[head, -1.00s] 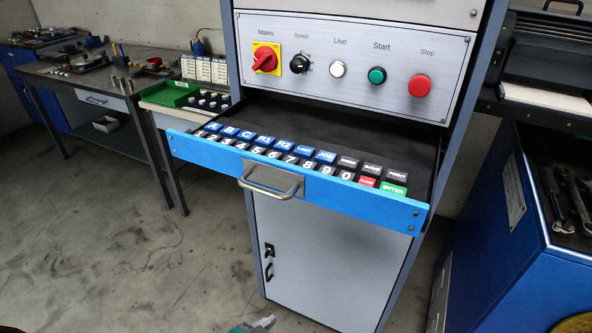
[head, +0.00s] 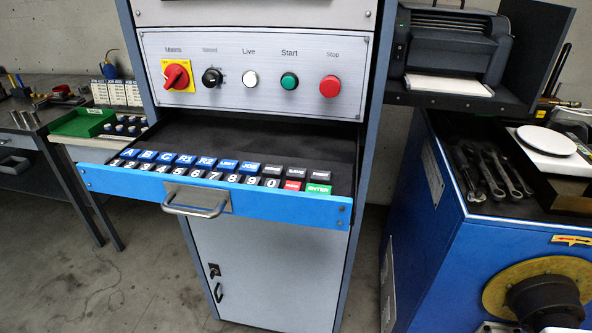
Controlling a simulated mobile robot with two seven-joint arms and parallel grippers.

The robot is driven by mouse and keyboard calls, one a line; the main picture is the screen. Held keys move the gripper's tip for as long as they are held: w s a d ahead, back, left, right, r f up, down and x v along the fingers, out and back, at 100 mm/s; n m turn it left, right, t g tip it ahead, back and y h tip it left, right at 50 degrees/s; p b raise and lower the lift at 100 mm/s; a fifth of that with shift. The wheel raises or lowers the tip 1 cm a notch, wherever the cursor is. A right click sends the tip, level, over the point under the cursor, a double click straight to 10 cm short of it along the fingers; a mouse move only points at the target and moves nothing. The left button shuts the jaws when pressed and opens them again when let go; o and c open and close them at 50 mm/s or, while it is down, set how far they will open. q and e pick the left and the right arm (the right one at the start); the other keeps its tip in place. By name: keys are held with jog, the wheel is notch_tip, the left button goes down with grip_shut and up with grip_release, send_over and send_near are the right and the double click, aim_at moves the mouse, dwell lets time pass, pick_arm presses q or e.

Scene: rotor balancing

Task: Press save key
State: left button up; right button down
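The save key (head: 295,172) is a dark grey key in the back row of the keyboard, between another dark grey key (head: 272,170) and the print key (head: 320,174). The keyboard lies in the pulled-out drawer with the blue front (head: 255,206). Nothing touches the key and it is in plain sight. My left gripper is not in view.
The drawer handle (head: 197,204) sticks out in front. Above the drawer is a panel with a red mains switch (head: 177,75) and buttons. At right stand a blue cabinet (head: 430,245) with wrenches and a printer (head: 450,45). The air above the drawer is free.

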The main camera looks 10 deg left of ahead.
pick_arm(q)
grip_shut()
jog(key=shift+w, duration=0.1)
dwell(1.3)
